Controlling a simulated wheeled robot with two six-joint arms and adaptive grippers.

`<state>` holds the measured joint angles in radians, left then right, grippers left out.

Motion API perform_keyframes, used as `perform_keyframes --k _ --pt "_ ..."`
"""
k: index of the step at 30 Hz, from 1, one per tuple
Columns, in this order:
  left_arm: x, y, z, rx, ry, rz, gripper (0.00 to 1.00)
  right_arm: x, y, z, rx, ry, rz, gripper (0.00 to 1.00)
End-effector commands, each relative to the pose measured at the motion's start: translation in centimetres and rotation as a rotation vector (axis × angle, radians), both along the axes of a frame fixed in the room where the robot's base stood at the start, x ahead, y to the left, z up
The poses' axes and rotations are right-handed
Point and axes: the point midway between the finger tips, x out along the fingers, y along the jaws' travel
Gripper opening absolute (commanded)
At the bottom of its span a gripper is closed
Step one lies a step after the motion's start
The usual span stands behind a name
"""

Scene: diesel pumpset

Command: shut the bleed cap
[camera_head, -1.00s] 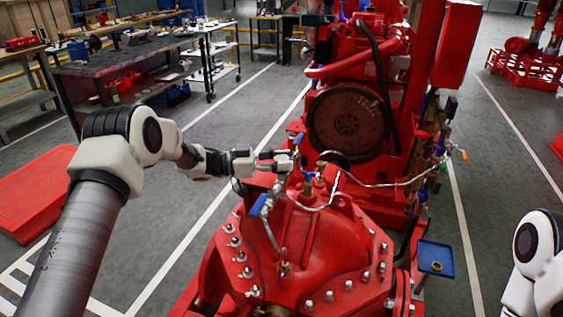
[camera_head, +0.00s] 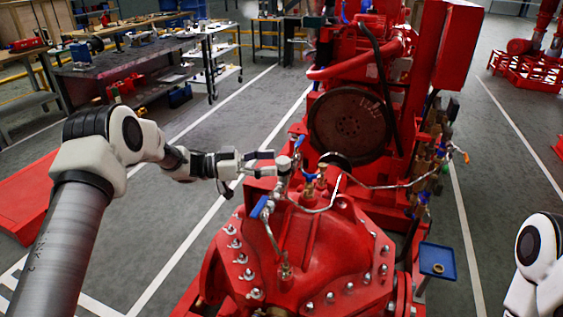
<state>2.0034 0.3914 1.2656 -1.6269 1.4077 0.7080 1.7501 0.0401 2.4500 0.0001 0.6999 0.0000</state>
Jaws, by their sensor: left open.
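The red pump casing (camera_head: 318,243) fills the lower middle. Small fittings stand on its top: a grey round-topped one (camera_head: 283,165) with a blue lever (camera_head: 299,144) beside it, and brass fittings (camera_head: 309,188), one with a blue handle. I cannot tell for sure which of these is the bleed cap, or whether it is open. My left gripper (camera_head: 267,163) is open and empty, just left of the grey fitting, fingers pointing right at it with a small gap in the picture. My right gripper is out of view; only part of my right arm shows at the right edge.
A braided hose (camera_head: 395,186) runs right from the fittings. A blue-levered valve (camera_head: 259,207) stands on the casing's left side. A red engine with a dark flywheel (camera_head: 348,121) stands behind. A small blue tray (camera_head: 437,261) is at right.

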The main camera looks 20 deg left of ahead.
Motion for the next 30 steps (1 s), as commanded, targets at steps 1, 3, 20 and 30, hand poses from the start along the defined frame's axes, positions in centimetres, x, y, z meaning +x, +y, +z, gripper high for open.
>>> perform_keyframes --k 1,3,20,30 --pt "-0.5 1.4 0.1 -0.003 -0.001 0.005 0.66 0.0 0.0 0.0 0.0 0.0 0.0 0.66" --pt "-1.3 3.1 0.1 -0.004 -0.002 0.004 0.66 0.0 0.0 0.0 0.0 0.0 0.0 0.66" --pt "-3.2 7.1 0.0 0.0 -0.001 -0.001 0.66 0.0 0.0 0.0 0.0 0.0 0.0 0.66" --pt "-3.2 7.1 0.0 -0.001 -0.001 -0.001 0.66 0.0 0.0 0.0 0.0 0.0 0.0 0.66"
